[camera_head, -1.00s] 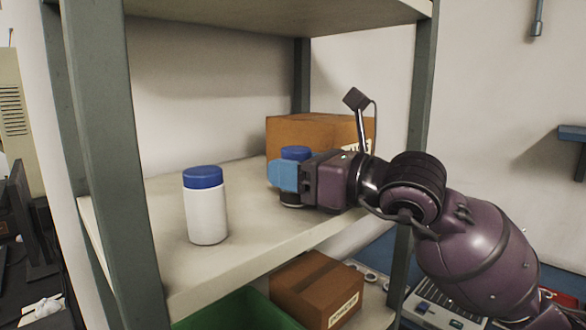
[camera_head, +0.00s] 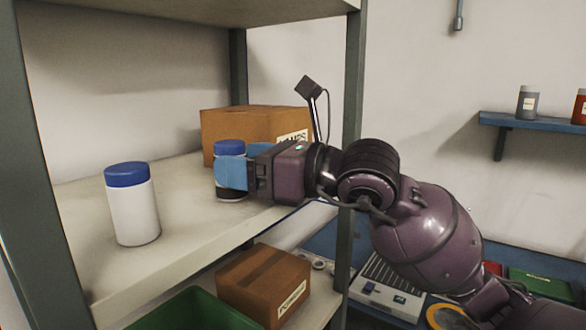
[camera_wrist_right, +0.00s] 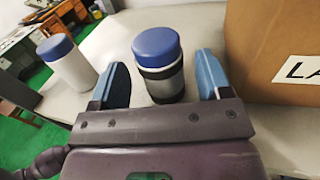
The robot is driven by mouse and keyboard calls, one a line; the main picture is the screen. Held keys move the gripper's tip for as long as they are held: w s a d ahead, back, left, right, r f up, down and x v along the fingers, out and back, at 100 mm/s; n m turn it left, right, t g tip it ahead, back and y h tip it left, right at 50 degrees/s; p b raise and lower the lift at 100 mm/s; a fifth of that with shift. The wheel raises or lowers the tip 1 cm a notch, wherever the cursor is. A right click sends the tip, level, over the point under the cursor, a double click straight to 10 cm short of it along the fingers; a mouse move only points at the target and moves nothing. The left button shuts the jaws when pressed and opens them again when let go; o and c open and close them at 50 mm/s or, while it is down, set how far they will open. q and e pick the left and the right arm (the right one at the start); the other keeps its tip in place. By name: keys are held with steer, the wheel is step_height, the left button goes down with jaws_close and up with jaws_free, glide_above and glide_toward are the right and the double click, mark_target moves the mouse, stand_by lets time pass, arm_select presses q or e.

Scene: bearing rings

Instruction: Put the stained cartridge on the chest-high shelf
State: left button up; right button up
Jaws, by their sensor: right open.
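The stained cartridge (camera_head: 230,148) is a white jar with a blue lid and dark bands. It stands upright on the shelf board (camera_head: 185,232), in front of a cardboard box. My right gripper (camera_head: 228,175) is around it at shelf level; a blue finger hides its middle in the head view. In the right wrist view the cartridge (camera_wrist_right: 160,68) stands between the two spread fingers of my right gripper (camera_wrist_right: 165,80), with gaps on both sides. My left gripper is not in view.
A clean white jar with a blue lid (camera_head: 133,205) stands left on the same board. The cardboard box (camera_head: 240,135) is close behind my right gripper. A shelf post (camera_head: 352,120) is near my arm. Below are a smaller box (camera_head: 265,285) and a green bin (camera_head: 185,312).

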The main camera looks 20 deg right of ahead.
steer(key=b+v, duration=0.1)
steer(key=v, duration=0.8)
